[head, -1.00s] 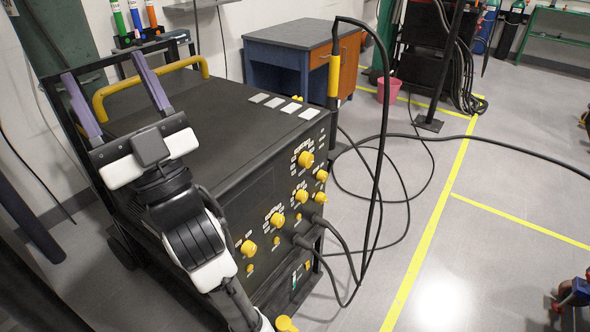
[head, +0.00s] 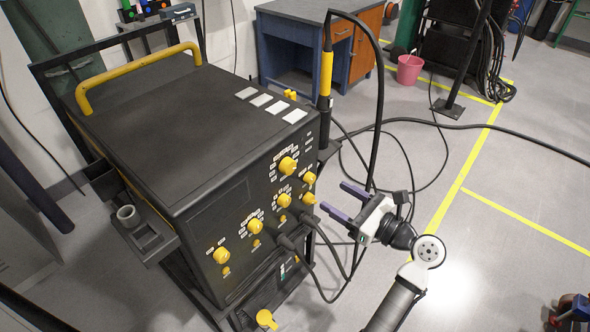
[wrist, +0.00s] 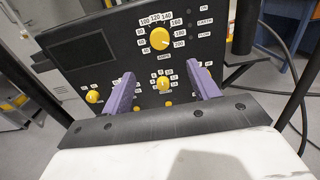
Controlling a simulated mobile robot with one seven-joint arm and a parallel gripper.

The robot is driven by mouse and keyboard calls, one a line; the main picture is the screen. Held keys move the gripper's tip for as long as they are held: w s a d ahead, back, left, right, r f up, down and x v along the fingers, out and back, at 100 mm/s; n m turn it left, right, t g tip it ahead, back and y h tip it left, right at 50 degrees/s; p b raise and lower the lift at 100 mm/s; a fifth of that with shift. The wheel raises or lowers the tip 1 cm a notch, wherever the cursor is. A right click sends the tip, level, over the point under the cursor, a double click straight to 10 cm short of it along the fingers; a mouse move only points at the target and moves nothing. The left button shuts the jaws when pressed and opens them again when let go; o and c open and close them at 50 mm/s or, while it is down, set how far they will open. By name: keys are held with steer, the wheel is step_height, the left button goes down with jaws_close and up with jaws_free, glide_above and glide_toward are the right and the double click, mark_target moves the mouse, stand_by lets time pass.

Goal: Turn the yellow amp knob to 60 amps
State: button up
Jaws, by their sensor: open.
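The yellow amp knob (head: 288,165) is the upper knob on the black welding machine's front panel. In the wrist view the amp knob (wrist: 160,39) sits in a ring of white number labels with "AMPS" below; its exact setting is too small to read. My gripper (head: 333,197) is open and empty in front of the panel, to the right of the knob, its purple fingers pointing at the panel. In the wrist view the amp knob appears above and beyond my open fingers (wrist: 160,72), apart from them. A smaller yellow knob (wrist: 163,84) shows between the fingers.
Other yellow knobs (head: 222,255) and cable plugs (head: 287,242) are on the panel below. A yellow-handled torch (head: 325,74) stands at the machine's right corner, its black cable (head: 378,110) looping down near my gripper. Open floor (head: 480,260) lies to the right.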

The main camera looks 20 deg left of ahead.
mark_target(291, 169)
steer(key=p+x, duration=0.2)
steer(key=x, duration=1.1)
steer(key=shift+w+a, duration=0.1)
steer(key=shift+a, duration=0.2)
steer(key=shift+f, duration=0.1)
steer(key=c, duration=1)
steer(key=shift+o, duration=0.2)
